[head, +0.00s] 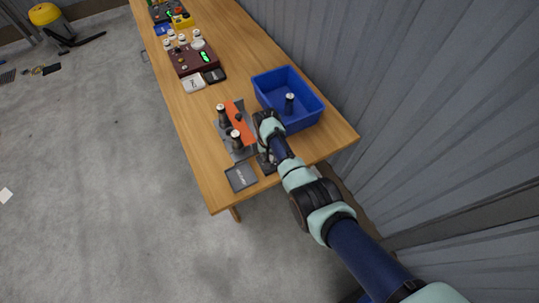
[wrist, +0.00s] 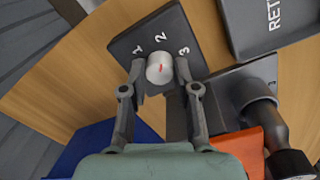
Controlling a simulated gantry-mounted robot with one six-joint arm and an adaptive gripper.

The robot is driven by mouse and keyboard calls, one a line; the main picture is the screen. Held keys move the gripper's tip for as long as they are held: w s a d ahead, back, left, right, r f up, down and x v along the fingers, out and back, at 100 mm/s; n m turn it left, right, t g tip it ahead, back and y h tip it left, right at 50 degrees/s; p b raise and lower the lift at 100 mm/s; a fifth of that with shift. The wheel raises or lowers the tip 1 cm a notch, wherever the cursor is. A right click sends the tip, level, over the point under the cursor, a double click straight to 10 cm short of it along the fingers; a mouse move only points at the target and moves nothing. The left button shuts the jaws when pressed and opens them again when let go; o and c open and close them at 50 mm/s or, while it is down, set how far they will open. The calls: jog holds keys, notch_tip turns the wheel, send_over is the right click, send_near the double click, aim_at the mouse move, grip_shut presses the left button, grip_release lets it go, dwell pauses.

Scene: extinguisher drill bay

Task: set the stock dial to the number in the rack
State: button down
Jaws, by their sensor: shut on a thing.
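The stock dial is a white round knob (wrist: 160,67) with a short red mark on a dark plate (wrist: 146,35) numbered 1, 2 and 3. The mark lies near the knob's middle; I cannot tell exactly which number it points to. My gripper (wrist: 160,72) is shut on the knob, one finger on each side. In the head view my gripper (head: 265,156) hides most of the dial. The rack (head: 223,130) is a grey base with an orange panel (head: 238,118).
A dark tray (head: 241,176), lettered "RET…" in the wrist view, lies at the table's near edge. A blue bin (head: 268,84) holds another black canister (head: 289,103). A maroon board (head: 190,57) with several small items stands farther along. A grey wall runs along the right.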

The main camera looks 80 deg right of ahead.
jog(key=shift+n, duration=0.7)
jog(key=c, duration=0.9)
grip_release()
jog(key=shift+o, duration=0.2)
notch_tip(320, 180, up, 12)
jog(key=shift+w+a, duration=0.15)
jog(key=shift+w, duration=0.1)
